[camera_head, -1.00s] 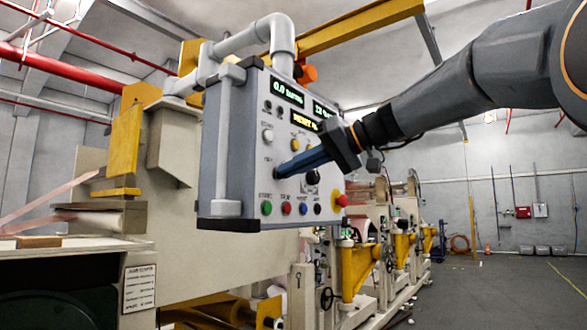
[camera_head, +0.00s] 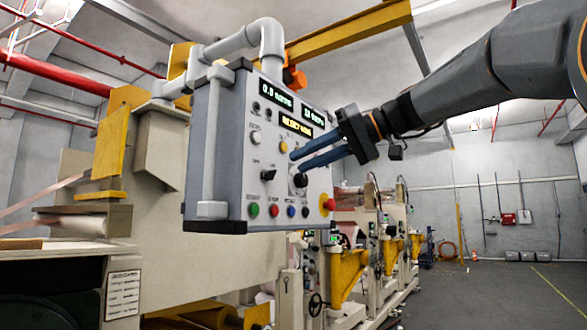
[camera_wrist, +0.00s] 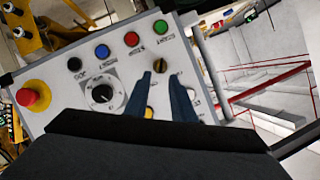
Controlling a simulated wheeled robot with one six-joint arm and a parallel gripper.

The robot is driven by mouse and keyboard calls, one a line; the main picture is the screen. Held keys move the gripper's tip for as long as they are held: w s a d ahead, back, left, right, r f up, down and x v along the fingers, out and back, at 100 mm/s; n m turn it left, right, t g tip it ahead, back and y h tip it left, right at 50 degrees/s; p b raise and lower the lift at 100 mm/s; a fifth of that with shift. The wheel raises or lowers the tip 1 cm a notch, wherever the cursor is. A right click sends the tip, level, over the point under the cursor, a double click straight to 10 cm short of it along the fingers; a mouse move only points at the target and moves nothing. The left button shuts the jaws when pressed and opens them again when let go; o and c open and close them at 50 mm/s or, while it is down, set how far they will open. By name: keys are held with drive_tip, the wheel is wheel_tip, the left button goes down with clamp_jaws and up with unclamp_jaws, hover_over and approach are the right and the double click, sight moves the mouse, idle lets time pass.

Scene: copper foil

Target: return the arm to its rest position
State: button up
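My gripper (camera_head: 296,161) has two blue fingers. They are spread apart with nothing between them, in front of the grey control panel (camera_head: 228,150). In the wrist view the fingers (camera_wrist: 160,78) point at the panel face, with a gap between them. A black selector switch (camera_head: 268,175) lies left of and below the fingertips in the head view; it also shows just beyond them in the wrist view (camera_wrist: 160,66). The fingers appear clear of the panel face, though the exact distance cannot be told. My arm reaches in from the upper right.
A red emergency button (camera_head: 329,204) sticks out at the panel's lower right. A round dial (camera_wrist: 102,93) and several coloured buttons are on its face. A yellow beam (camera_head: 350,32) runs overhead. Machinery stands behind; open floor (camera_head: 490,295) lies to the right.

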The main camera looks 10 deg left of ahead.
drive_tip(key=shift+s+d+r, duration=0.1)
drive_tip(key=shift+d+r, duration=0.05)
drive_tip(key=shift+d, duration=0.15)
idle(0.4)
drive_tip(key=d+f+m+h+p, duration=0.1)
drive_tip(key=d+f+m+h, duration=0.3)
drive_tip(key=f, duration=0.8)
drive_tip(key=s+d+f+m+h, duration=0.1)
drive_tip(key=d+f, duration=0.5)
drive_tip(key=f, duration=0.5)
drive_tip(key=d+f+m+h+p, duration=0.1)
drive_tip(key=d+f+m+h, duration=0.3)
drive_tip(key=f, duration=0.8)
drive_tip(key=s+d+f+g+h, duration=0.1)
drive_tip(key=s+d+f+h, duration=0.1)
drive_tip(key=s+d+f, duration=0.6)
drive_tip(key=s+d+f+g+h+p, duration=0.1)
drive_tip(key=s+d+f+h, duration=0.2)
drive_tip(key=s+d+f, duration=0.5)
drive_tip(key=s+f, duration=0.7)
drive_tip(key=shift+s+f, duration=0.2)
drive_tip(key=shift+s, duration=0.1)
